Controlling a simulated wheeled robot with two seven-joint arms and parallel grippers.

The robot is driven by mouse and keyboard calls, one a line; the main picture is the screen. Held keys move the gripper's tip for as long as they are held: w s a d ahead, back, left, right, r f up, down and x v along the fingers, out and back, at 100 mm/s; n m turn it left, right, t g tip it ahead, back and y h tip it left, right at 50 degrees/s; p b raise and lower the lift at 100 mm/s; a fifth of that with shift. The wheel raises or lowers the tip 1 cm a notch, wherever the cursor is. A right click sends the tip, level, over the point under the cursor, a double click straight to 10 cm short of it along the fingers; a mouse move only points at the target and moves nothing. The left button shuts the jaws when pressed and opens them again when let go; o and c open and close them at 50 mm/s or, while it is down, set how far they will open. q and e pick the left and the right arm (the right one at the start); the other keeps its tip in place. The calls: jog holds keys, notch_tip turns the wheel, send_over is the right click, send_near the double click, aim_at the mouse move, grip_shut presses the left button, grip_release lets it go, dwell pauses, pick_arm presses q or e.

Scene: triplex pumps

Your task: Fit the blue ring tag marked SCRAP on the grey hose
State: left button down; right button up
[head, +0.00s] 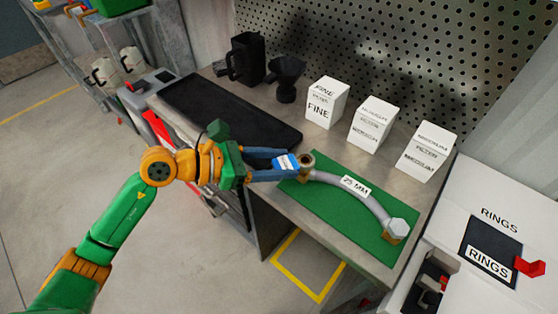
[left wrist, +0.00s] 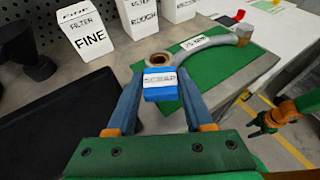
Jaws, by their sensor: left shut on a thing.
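The grey hose (head: 352,187) lies curved on a green mat (head: 318,211), with a "25 MM" label on it. Its near-left end has a brass open collar (head: 306,161); its other end has a hex fitting (head: 397,229). My left gripper (head: 282,161) is shut on the blue SCRAP tag (left wrist: 160,84), which also shows in the head view (head: 286,165). The tag is just left of the brass collar in the head view; I cannot tell if they touch. The tag's opening is hidden. My right gripper (left wrist: 262,122) shows small at the right of the left wrist view, its jaws unclear.
A black tray (head: 230,110) lies left of the mat. White filter boxes (head: 327,103), a black jug (head: 246,58) and a funnel (head: 286,78) stand behind. A white RINGS cabinet (head: 505,215) with a red flag (head: 530,267) is at the right.

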pick_arm(q)
jog(key=shift+f+b, duration=1.1)
jog(key=shift+f, duration=0.1)
jog(key=shift+c, duration=1)
grip_release()
jog(key=shift+s+a+r, duration=0.1)
jog(key=shift+a, duration=0.25)
jog(key=b+v, duration=0.2)
jog(key=v, duration=0.4)
jog(key=shift+r, duration=0.2)
jog(key=shift+s+a, duration=0.1)
